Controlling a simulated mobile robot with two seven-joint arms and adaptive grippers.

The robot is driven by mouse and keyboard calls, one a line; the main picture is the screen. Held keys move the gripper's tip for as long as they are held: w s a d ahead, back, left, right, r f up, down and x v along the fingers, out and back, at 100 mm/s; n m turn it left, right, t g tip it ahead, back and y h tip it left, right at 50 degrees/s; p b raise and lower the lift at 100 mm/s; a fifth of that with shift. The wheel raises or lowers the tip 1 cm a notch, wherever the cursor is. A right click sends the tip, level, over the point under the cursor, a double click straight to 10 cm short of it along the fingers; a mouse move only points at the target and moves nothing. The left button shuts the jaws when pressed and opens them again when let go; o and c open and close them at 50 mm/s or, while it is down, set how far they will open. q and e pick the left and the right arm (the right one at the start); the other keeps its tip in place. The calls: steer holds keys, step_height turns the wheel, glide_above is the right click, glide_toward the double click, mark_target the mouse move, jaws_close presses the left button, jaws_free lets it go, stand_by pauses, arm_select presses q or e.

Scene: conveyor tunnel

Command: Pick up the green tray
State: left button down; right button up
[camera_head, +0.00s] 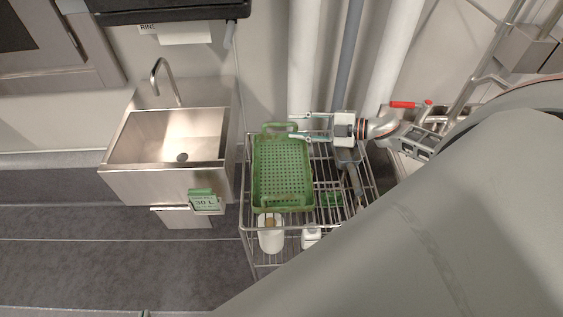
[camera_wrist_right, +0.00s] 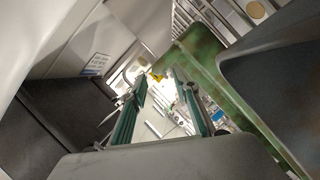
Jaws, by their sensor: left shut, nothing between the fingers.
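The green tray (camera_head: 283,172), a perforated basket with a raised handle at its far end, lies on top of a wire rack. My right gripper (camera_head: 293,125) is open beside the tray's far right corner. Its two fingers point left, apart, near the right end of the handle; whether they touch it I cannot tell. In the right wrist view the open teal fingers (camera_wrist_right: 159,82) have nothing clearly between them, and the green tray (camera_wrist_right: 204,58) passes close on their right. Only a tip of my left gripper (camera_head: 145,313) shows at the bottom edge, shut and away from the tray.
The wire rack (camera_head: 327,213) also holds a white container (camera_head: 270,236) and a small white item (camera_head: 311,237). A steel sink (camera_head: 165,135) stands to the left. Vertical pipes (camera_head: 346,65) run behind the rack. The floor at the lower left is clear.

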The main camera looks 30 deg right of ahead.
mark_target(286, 125)
steer(key=x, duration=0.6)
steer(key=shift+w+a, duration=0.15)
steer(key=shift+w, duration=0.05)
steer(key=shift+c, duration=0.3)
jaws_close()
